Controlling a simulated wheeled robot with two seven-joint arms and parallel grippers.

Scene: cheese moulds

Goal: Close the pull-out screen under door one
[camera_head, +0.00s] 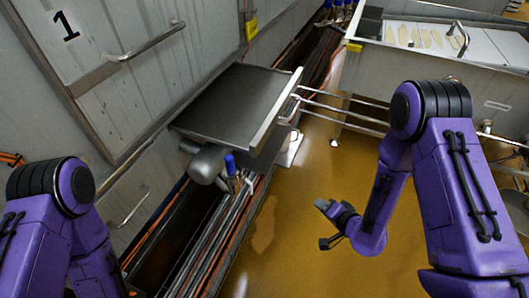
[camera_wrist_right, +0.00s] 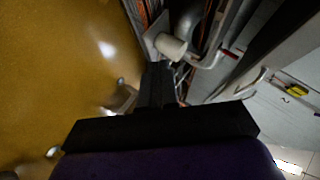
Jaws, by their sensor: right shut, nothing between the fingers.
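Door one (camera_head: 120,60) is the grey metal door at the upper left, marked with a black 1 and fitted with a bar handle (camera_head: 152,42). The pull-out screen (camera_head: 237,103) is a flat grey tray below and to the right of it. It sticks out over the floor, with a pale front edge and a bar handle (camera_head: 289,110) at its right end. My right gripper (camera_head: 326,210) is shut and empty, in the air below and to the right of the screen, apart from it. Its dark fingers also show in the right wrist view (camera_wrist_right: 160,85). My left gripper is outside the picture.
A metal table (camera_head: 375,28) with pale pieces on it stands at the upper right, with rails (camera_head: 345,108) beside it. Pipes and cables (camera_head: 215,230) run in a channel below the screen. A blue-topped valve (camera_head: 231,170) stands there. The yellow-brown floor is open around my right gripper.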

